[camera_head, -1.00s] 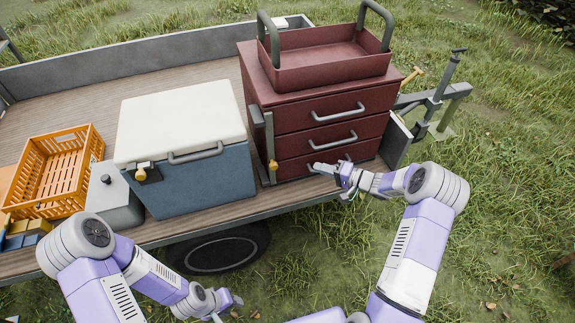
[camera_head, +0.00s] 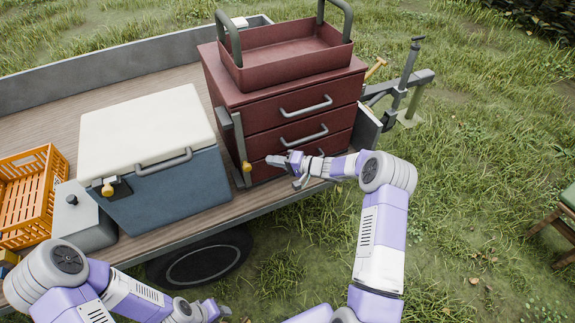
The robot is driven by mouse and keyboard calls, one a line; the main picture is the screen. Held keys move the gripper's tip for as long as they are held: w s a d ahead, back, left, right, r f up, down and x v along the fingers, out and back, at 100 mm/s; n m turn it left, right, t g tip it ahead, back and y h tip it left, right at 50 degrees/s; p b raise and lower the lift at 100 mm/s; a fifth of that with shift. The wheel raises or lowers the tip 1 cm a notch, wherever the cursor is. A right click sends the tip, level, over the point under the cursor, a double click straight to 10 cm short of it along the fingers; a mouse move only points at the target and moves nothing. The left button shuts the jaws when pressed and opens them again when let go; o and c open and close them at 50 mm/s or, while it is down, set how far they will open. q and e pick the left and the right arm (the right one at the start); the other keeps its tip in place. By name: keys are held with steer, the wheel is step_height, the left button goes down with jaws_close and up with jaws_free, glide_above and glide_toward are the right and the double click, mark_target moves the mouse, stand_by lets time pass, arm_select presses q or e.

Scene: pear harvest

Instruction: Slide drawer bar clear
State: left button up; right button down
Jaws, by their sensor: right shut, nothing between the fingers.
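The red drawer cabinet (camera_head: 262,118) stands on the trailer bed with three drawers, each with a grey handle. A grey upright bar (camera_head: 239,146) runs down the left edge of its front, with a yellow knob (camera_head: 247,167) near the bottom. The drawers look closed. My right gripper (camera_head: 277,161) is shut and empty in front of the bottom drawer, just right of the knob and apart from it. It partly hides the bottom drawer and its handle. My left gripper (camera_head: 218,312) is low at the bottom edge, too small to read its fingers.
A red open tray (camera_head: 285,68) with grey handles sits on the cabinet. A blue cooler (camera_head: 172,190) with a white lid stands to the left, then a grey box (camera_head: 82,222) and an orange crate (camera_head: 50,185). A grey panel (camera_head: 367,130) stands right of the cabinet.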

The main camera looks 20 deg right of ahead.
steer(key=a, duration=0.3)
steer(key=a+f, duration=0.1)
steer(key=shift+w+a+f+b, duration=0.1)
steer(key=shift+w+a+b, duration=0.25)
steer(key=shift+a+b, duration=0.05)
steer(key=a, duration=0.3)
steer(key=shift+s+a+p, duration=0.1)
steer(key=shift+a+p, duration=0.25)
steer(key=p, duration=0.3)
glide_toward(245, 169)
steer(key=s+d+r, duration=0.1)
steer(key=d+r, duration=0.1)
steer(key=d, duration=0.4)
steer(key=shift+s+f, duration=0.2)
steer(key=shift+s, duration=0.05)
